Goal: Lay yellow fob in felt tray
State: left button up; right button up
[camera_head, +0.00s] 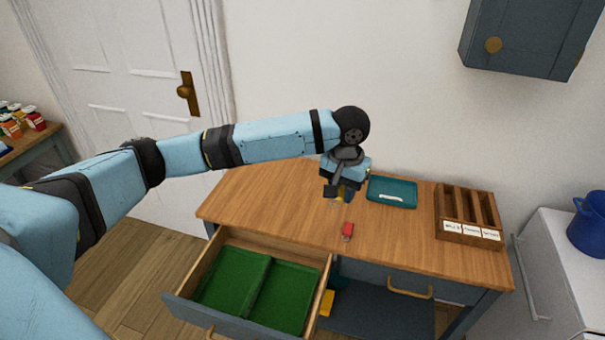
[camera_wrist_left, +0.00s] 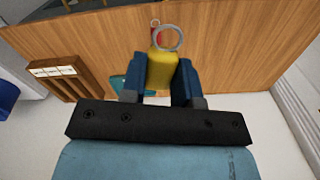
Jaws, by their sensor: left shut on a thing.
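My left gripper (camera_head: 343,192) is shut on the yellow fob (camera_wrist_left: 160,72) and holds it above the wooden desk. In the left wrist view the fob sits between both blue fingers, its metal ring (camera_wrist_left: 181,39) at the free end. In the head view the gripper mostly hides the fob. A green felt tray (camera_head: 231,279), split by a divider, lies inside the open drawer, below and left of the gripper. The visible tray compartments look empty. My right gripper is not in view.
A red fob (camera_head: 348,229) with a ring lies on the desk (camera_head: 270,197) near its front edge. A teal tray (camera_head: 392,191) and a wooden rack (camera_head: 468,213) with labelled slots stand to the right. The drawer front (camera_head: 225,318) sticks out from the desk.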

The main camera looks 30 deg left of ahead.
aim_at(285, 295)
jog(key=j+z, duration=0.2)
jog(key=z, duration=0.2)
jog(key=k+j+z, duration=0.1)
jog(key=z, duration=0.25)
jog(key=k+j+z, duration=0.2)
jog(key=j, duration=0.25)
jog(key=k+j+z, duration=0.15)
jog(key=j, duration=0.3)
jog(key=k+j+z, duration=0.1)
jog(key=k+j, duration=0.6)
jog(key=j, duration=0.15)
